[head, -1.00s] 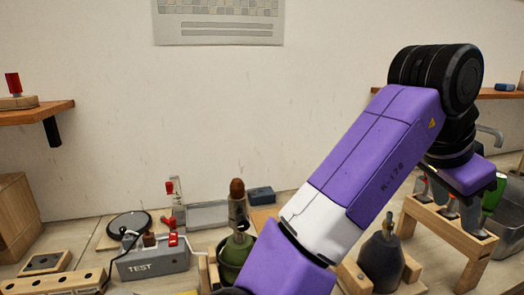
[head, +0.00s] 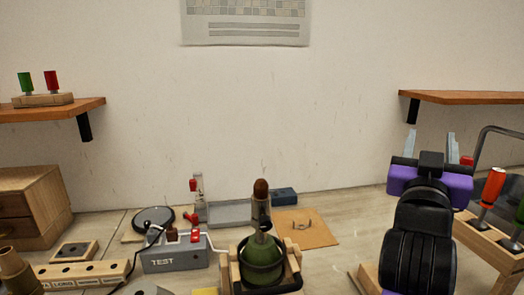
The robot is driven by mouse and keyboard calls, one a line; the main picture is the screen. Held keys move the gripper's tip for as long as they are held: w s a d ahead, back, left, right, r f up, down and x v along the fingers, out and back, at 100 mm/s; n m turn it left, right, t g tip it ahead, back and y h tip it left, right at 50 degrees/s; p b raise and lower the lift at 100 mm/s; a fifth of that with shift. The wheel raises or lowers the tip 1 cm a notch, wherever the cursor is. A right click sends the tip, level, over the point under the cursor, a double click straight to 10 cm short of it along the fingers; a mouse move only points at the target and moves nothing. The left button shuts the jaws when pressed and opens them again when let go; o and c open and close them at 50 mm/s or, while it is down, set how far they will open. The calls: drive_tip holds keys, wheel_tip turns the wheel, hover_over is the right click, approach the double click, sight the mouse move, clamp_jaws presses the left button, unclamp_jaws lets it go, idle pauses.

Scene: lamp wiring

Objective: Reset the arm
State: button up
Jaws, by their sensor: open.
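My arm is folded low at the right of the head view. My gripper (head: 431,146) is purple and black, with two pale fingers pointing up and spread apart. Nothing shows between the fingers. It sits in front of the wall, below the right shelf and left of the screwdriver rack. My dark arm link covers part of the bench below it.
A green lamp base (head: 262,262) stands in a wooden cradle at centre. The grey TEST box (head: 172,261) is left of it. A wooden rack (head: 488,240) with screwdrivers is close to my gripper's right.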

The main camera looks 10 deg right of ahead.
drive_tip(key=s+a+f+n+t+y, duration=0.3)
drive_tip(key=s+a+f+n+y, duration=0.3)
drive_tip(key=f, duration=0.3)
drive_tip(key=s+a+f+n+t+y, duration=0.3)
drive_tip(key=s+a+f+n+y, duration=0.15)
drive_tip(key=a+f+y, duration=0.4)
drive_tip(key=s+a+f+m+g, duration=0.1)
drive_tip(key=s+f+g, duration=0.1)
drive_tip(key=s+f, duration=0.4)
drive_tip(key=s+a+f+m+g, duration=0.1)
drive_tip(key=s+f+g, duration=0.2)
drive_tip(key=s, duration=1)
drive_tip(key=s+f+m+g, duration=0.1)
drive_tip(key=s+f+g, duration=0.1)
drive_tip(key=s+f, duration=0.7)
drive_tip(key=shift+s+a+f+g, duration=0.2)
drive_tip(key=shift+a+f+g, duration=0.15)
drive_tip(key=shift+f, duration=0.25)
